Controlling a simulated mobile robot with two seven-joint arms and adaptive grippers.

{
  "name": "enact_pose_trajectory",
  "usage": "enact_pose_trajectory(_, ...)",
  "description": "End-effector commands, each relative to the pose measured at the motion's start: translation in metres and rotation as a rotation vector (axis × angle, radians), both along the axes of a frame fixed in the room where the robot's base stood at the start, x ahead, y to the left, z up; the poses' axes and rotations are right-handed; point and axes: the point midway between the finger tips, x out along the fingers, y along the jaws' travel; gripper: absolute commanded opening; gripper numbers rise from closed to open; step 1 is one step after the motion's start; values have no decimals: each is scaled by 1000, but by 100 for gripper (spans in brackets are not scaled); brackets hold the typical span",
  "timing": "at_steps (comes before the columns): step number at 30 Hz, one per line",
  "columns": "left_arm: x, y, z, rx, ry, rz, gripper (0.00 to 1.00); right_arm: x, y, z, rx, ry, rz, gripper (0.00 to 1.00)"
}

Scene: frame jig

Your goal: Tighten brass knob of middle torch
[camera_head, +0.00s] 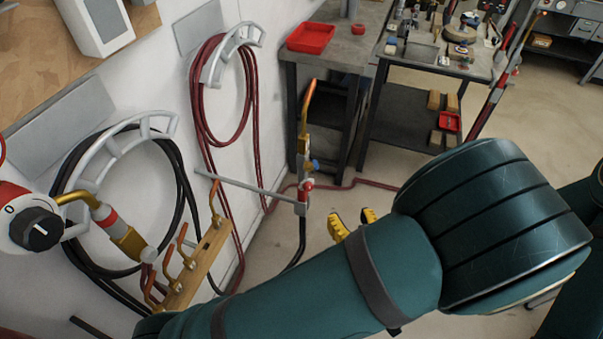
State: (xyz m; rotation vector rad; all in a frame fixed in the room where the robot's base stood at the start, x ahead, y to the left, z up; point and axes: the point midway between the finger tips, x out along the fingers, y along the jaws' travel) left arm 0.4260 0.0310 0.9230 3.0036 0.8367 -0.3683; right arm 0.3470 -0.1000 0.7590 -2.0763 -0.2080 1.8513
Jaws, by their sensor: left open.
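An upright torch (304,130) with a copper-coloured tip and brass body stands at a grey bar; a small blue knob (315,165) and a red fitting show on it. My right gripper is not in view.
Black hose (184,180) and red hose (194,105) hang on wall brackets at left. A white-and-red unit with a black dial (36,229) is at the left edge. Workbenches with a red tray (310,38) and tools stand behind.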

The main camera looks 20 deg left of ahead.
Motion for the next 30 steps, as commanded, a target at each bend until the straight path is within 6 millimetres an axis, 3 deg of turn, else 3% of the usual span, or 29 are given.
enact_pose_trajectory(6,-27,12,36,74,-195,159,54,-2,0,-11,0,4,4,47)
enact_pose_trajectory(11,-29,18,43,88,-224,191,54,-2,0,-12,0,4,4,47)
enact_pose_trajectory(30,53,92,42,87,-219,190,54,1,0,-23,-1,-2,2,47)
